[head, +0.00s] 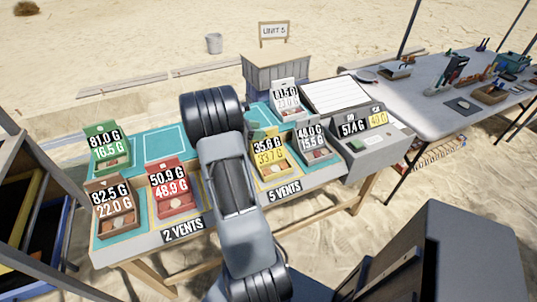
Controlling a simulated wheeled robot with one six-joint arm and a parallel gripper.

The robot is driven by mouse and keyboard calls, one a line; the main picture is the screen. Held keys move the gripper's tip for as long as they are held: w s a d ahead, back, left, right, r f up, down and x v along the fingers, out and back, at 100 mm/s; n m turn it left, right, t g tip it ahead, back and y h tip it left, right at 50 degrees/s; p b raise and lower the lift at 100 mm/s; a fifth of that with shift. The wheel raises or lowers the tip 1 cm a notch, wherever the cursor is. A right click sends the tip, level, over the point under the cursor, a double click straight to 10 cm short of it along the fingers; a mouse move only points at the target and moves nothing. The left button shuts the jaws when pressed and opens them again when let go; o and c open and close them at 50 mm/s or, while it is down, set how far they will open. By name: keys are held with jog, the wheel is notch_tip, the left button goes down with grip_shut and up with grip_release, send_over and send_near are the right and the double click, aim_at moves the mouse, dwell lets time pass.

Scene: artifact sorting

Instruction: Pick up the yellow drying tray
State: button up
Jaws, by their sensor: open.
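The yellow drying tray (276,178) stands on the table (335,172), just right of my arm in the head view. My gripper's fingers do not show. Part of the table behind the arm is hidden.
A grey tray (319,156) stands close right of the yellow one, and a white tray (286,88) behind. Red (176,208), brown (116,226) and green (112,160) trays stand left of my arm. A grey scale box (375,153) is at the right end.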

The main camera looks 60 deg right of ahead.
jog(key=shift+x, duration=0.9)
grip_shut()
